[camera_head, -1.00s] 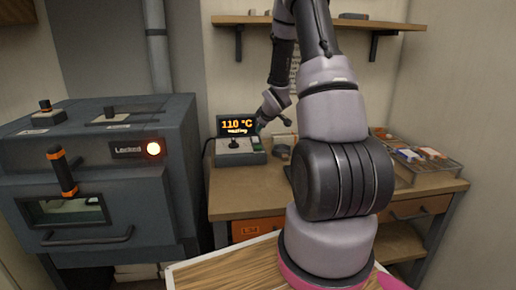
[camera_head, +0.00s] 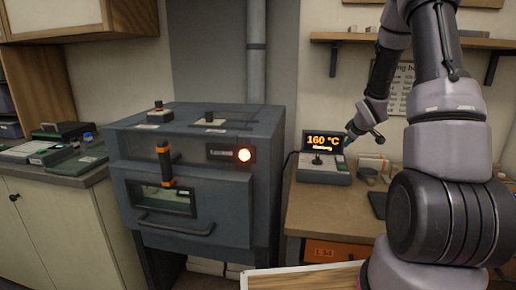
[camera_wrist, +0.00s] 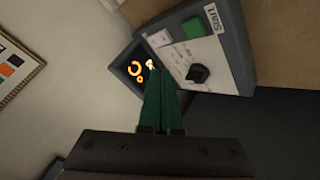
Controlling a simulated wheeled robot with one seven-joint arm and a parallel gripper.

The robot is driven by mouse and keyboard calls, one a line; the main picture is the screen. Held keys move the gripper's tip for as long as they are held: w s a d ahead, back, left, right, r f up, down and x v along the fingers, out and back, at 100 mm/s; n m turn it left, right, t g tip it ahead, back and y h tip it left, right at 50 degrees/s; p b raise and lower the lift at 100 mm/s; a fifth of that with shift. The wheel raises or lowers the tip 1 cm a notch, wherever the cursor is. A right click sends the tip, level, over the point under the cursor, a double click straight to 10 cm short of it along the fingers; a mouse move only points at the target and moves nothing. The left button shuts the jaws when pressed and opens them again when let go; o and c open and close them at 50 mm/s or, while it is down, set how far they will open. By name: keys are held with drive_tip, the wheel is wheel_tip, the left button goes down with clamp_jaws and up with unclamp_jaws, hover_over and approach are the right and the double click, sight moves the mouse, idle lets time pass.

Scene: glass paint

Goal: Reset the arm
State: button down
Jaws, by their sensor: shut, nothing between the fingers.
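My arm rises at the right of the head view and bends down toward the controller on the wooden bench. My gripper (camera_head: 350,138) is beside the controller's display, at its right edge. In the wrist view my gripper's green fingers (camera_wrist: 162,82) are shut together with nothing between them, in front of the display. The controller (camera_head: 325,170) has a dark display (camera_head: 323,142) reading 160 °C in orange, with a smaller line beneath too blurred to read. The wrist view shows its black knob (camera_wrist: 197,73) and green Start button (camera_wrist: 195,27).
A grey kiln (camera_head: 200,180) with an orange-banded handle (camera_head: 165,163) and a glowing lamp (camera_head: 244,155) stands left of the bench (camera_head: 300,212). A shelf (camera_head: 345,38) is above. A counter (camera_head: 50,172) with dark trays is at far left.

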drive_tip(key=s+a+r+m+g, duration=0.1)
drive_tip(key=s+a+r+m, duration=0.25)
drive_tip(key=s+r, duration=0.5)
drive_tip(key=s+a+r+m, duration=0.3)
drive_tip(key=s+a+r, duration=0.25)
drive_tip(key=r, duration=0.55)
drive_tip(key=s+a+r+m+y, duration=0.1)
drive_tip(key=s+a, duration=0.3)
drive_tip(key=s, duration=0.6)
drive_tip(key=s+a+r+m+g+y, duration=0.1)
drive_tip(key=s+a+r+m, duration=0.3)
drive_tip(key=s, duration=0.7)
drive_tip(key=shift+a+r+y, duration=0.2)
drive_tip(key=shift+a+y, duration=0.4)
idle(3.3)
